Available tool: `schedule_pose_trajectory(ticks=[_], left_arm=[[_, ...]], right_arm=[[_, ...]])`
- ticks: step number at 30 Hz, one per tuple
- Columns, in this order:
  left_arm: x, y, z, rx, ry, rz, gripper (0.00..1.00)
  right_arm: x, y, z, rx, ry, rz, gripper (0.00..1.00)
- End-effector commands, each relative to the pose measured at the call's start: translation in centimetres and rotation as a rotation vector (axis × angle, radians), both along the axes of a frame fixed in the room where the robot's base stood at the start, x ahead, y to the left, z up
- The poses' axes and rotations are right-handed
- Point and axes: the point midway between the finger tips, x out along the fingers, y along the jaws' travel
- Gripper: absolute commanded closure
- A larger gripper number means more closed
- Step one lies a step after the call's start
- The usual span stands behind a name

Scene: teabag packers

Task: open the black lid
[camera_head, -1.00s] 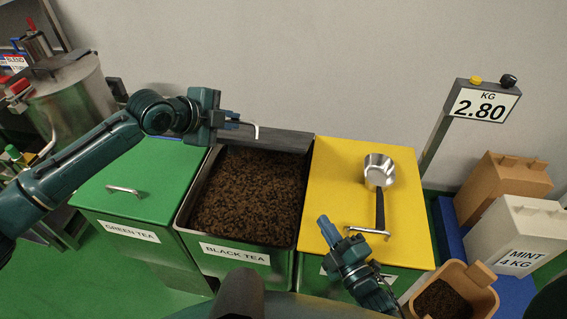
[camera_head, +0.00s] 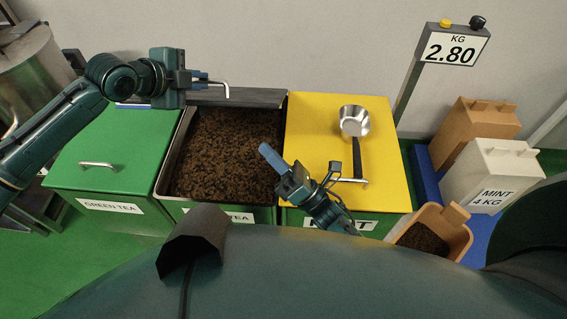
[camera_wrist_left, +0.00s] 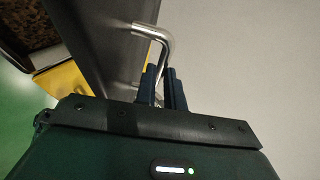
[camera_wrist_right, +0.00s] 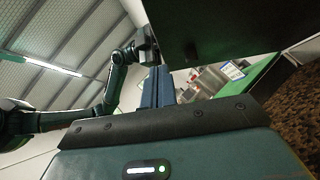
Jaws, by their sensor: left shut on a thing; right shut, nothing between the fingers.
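The black lid (camera_head: 237,97) stands raised on edge behind the black tea bin (camera_head: 164,180), whose dark loose tea (camera_head: 225,150) lies uncovered. My left gripper (camera_head: 203,81) is at the lid's upper left and shut on its metal handle (camera_head: 222,88). The left wrist view shows the fingers (camera_wrist_left: 163,85) around the handle (camera_wrist_left: 160,35), beside the lid's dark face (camera_wrist_left: 100,45). My right gripper (camera_head: 268,155) is shut and empty, above the right edge of the black tea bin. Its closed fingers also show in the right wrist view (camera_wrist_right: 156,88).
The green tea bin's closed lid (camera_head: 105,150) is at left. A yellow lid (camera_head: 310,150) at right carries a metal scoop (camera_head: 353,122). A scale display (camera_head: 452,47) reads 2.80. Boxes (camera_head: 490,175) and a tub with tea (camera_head: 425,240) stand farther right.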

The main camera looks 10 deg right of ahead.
Motion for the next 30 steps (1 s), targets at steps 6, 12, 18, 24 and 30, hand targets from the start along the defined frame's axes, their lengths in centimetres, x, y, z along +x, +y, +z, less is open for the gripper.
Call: schedule_pose_trajectory(ticks=[6,12,18,24,30], left_arm=[[0.1,0.1,0.1,0.000,-0.002,0.002,1.00],[0.1,0.1,0.1,0.000,-0.002,0.002,1.00],[0.1,0.1,0.1,0.000,-0.002,0.002,1.00],[0.1,0.1,0.1,0.000,-0.002,0.002,1.00],[0.1,0.1,0.0,0.001,-0.001,0.002,1.00]], right_arm=[[2.7,1.8,2.8,-0.001,-0.003,-0.001,1.00],[4.1,1.4,4.8,0.000,-0.001,0.000,1.00],[4.5,1.2,5.3,0.001,0.003,0.000,1.00],[4.4,1.2,5.3,0.001,0.003,0.000,1.00],[5.1,1.0,6.4,0.001,-0.003,-0.001,1.00]])
